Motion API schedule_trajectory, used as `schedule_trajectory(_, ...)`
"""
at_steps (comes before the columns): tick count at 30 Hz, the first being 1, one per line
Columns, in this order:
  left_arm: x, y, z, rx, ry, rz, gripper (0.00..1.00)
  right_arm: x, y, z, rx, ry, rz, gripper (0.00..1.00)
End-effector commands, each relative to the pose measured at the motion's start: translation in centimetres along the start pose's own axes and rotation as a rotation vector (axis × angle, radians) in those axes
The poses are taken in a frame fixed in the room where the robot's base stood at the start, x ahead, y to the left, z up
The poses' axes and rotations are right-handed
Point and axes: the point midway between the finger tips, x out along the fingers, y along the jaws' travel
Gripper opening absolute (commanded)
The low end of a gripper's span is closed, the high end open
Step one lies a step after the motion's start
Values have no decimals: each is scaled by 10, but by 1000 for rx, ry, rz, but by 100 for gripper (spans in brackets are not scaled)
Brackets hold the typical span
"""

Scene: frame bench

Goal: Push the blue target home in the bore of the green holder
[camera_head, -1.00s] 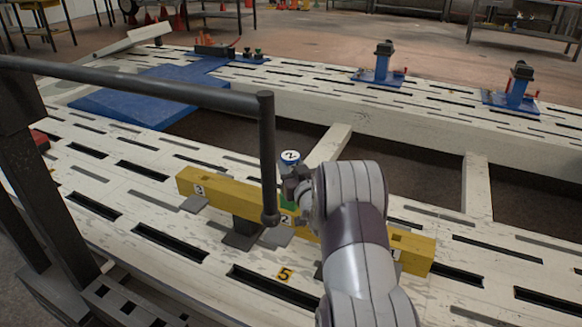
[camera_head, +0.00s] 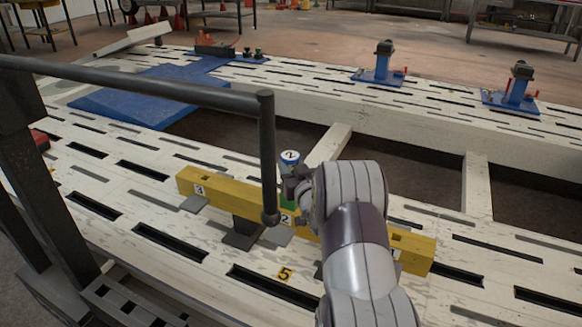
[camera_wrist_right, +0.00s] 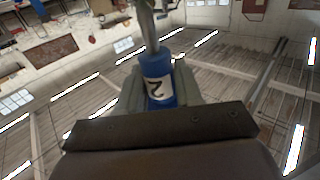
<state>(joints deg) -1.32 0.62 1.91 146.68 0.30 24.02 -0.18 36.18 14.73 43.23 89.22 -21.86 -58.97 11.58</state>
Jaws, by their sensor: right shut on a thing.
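The blue target (camera_head: 290,158) has a white cap marked 2 and stands above the yellow beam in the head view. My right gripper (camera_head: 292,180) is shut on it from the right. In the right wrist view the blue target (camera_wrist_right: 157,82), labelled 2, sits between my fingers, with a grey rod at its upper end. A little of the green holder (camera_head: 287,202) shows below the gripper, above the 2 tag on the beam. The gripper and a dark post hide most of the holder. The bore is hidden, so I cannot tell how deep the target sits. My left gripper is out of view.
The yellow beam (camera_head: 222,196) lies along the slotted white bench (camera_head: 120,225). A dark post and rail (camera_head: 267,140) stand close left of my right gripper.

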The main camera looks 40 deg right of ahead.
Motion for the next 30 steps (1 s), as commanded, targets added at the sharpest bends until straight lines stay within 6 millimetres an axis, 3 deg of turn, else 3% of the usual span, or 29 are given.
schedule_trajectory(30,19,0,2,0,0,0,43,0,0,25,0,1,0,3)
